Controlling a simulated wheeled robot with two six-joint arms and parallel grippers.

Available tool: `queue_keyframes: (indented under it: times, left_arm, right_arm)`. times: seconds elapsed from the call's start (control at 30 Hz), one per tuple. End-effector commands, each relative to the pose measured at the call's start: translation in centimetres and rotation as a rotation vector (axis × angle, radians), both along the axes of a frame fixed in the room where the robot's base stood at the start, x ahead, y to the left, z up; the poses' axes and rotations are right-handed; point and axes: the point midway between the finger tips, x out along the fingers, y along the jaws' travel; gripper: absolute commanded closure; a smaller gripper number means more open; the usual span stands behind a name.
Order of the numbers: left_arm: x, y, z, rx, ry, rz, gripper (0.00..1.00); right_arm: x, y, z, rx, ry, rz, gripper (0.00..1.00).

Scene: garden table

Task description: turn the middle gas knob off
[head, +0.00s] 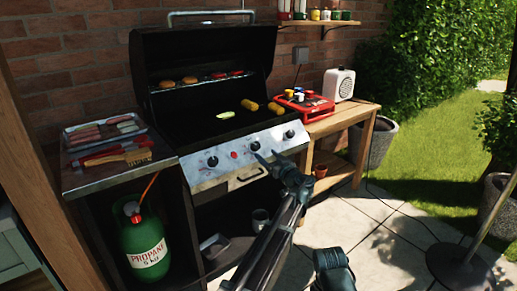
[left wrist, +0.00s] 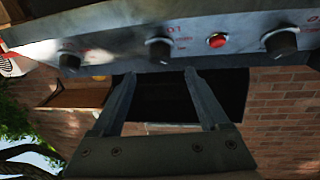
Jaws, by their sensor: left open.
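The gas grill's front panel (head: 225,168) carries three black knobs: a left knob (head: 213,161), a middle knob (head: 255,146) and a right knob (head: 289,134). My left gripper (head: 269,157) is open and empty at the panel, just in front of the middle knob. In the left wrist view the middle knob (left wrist: 160,50) lies between and just beyond the two fingertips (left wrist: 159,73), with no finger closed on it. The outer knobs (left wrist: 68,60) and (left wrist: 281,42) stand to either side. The knobs' pointer directions are too small to read.
A red button (head: 234,155) sits between the left and middle knobs. The grill lid (head: 200,50) is up, with food on the grates. A side shelf (head: 115,175) holds a tray and brush; a green propane tank (head: 143,245) stands below. A wooden table (head: 345,115) is at right.

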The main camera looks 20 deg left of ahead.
Motion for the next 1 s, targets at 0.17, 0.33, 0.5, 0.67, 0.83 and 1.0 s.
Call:
queue_keyframes:
  times: [0.17,0.33,0.5,0.67,0.83,1.0]
  left_arm:
    - [2.8,2.5,0.0,0.0,0.0,0.003,0.22]
    - [4.4,4.1,0.0,0.0,0.0,0.002,0.22]
    - [5.2,4.9,0.0,0.0,0.0,-0.001,0.22]
    - [5.4,5.1,0.0,0.0,0.0,-0.001,0.22]
    - [5.3,5.1,0.0,0.0,0.0,0.0,0.22]
    - [5.3,5.1,0.0,0.0,0.0,0.0,0.47]
  right_arm:
    - [0.0,0.0,0.0,0.0,0.0,0.0,0.09]
    - [0.0,0.0,0.0,0.0,0.0,0.0,0.09]
    - [0.0,0.0,0.0,0.0,0.0,0.0,0.09]
    - [0.0,0.0,0.0,0.0,0.0,0.0,0.09]
    - [0.0,0.0,0.0,0.0,0.0,0.0,0.09]
    - [0.0,0.0,0.0,0.0,0.0,0.0,0.09]
